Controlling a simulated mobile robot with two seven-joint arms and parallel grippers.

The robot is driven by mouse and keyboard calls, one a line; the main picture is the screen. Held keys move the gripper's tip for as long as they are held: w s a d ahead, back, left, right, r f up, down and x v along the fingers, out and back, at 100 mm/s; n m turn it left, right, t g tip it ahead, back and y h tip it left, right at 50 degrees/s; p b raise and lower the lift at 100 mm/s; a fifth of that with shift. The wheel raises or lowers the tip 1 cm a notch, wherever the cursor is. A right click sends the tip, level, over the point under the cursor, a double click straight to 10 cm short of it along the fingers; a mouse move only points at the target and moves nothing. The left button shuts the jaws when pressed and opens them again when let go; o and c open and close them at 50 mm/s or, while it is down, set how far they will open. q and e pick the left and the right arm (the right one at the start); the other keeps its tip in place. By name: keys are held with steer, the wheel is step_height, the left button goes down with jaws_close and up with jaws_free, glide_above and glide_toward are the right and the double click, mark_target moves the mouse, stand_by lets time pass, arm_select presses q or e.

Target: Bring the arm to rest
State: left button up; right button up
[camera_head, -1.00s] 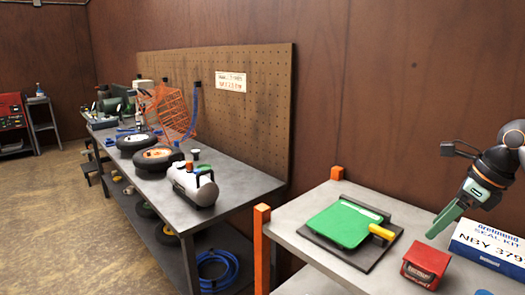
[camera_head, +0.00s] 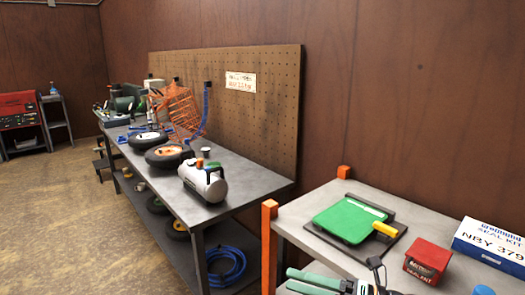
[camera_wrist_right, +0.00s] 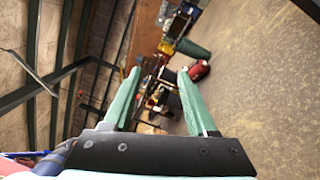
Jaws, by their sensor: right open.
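My right gripper (camera_head: 291,280) shows at the bottom of the head view, in front of the near edge of the right-hand table (camera_head: 292,217). Its green fingers point left and its lower part is cut off by the frame. In the right wrist view the gripper (camera_wrist_right: 160,78) is open, with nothing between its two green fingers. That view is turned on its side and looks out over the floor. My left gripper is not in view.
A grey workbench (camera_head: 232,180) holds a compressor (camera_head: 203,182) and wheels. The floor at left (camera_head: 60,220) is clear.

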steer(key=s+d+f+m+t+h, duration=0.25)
steer(key=f+m+t+h, duration=0.35)
steer(key=m, duration=0.6)
steer(key=s+d+f+m+t+h, duration=0.2)
steer(key=d+f+m+t+h, duration=0.15)
steer(key=f+m, duration=0.6)
steer(key=s+d+f+m+g+h, duration=0.3)
steer(key=s+f+m+g+h, duration=0.3)
steer(key=s+f+m, duration=0.6)
steer(key=s+f, duration=0.3)
steer(key=s, duration=0.2)
steer(key=shift+f+p, duration=0.15)
steer(key=shift+p, duration=0.25)
steer(key=shift+d+m+g, duration=0.1)
steer(key=shift+m+g, duration=0.15)
